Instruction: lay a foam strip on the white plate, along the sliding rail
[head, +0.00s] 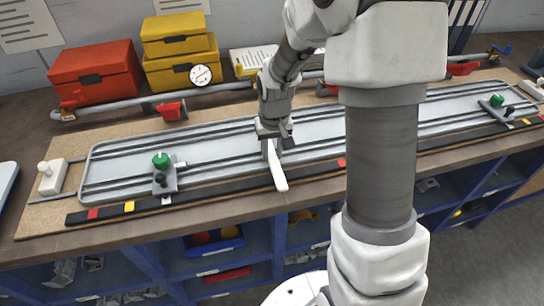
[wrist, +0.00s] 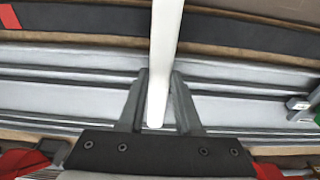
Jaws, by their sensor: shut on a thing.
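The white foam strip (head: 278,172) is between the fingers of my gripper (head: 271,142), which is shut on it. In the wrist view the strip (wrist: 164,45) runs from between the fingertips (wrist: 160,80) out over the dark front bar, crosswise to the rails. The pale white-grey plate (head: 215,151) lies long across the bench, with sliding rails (head: 120,172) along its length. My gripper is over the plate's middle, left of my arm column. I cannot tell whether the strip touches the plate. My arm hides part of the plate to the right.
A green-knobbed clamp (head: 162,162) stands at the plate's left, another (head: 497,101) at its right end. A black bar (head: 150,205) with coloured marks runs along the front. Behind are a pipe (head: 215,91), a red box (head: 95,72) and yellow boxes (head: 180,65). The plate between the left clamp and gripper is clear.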

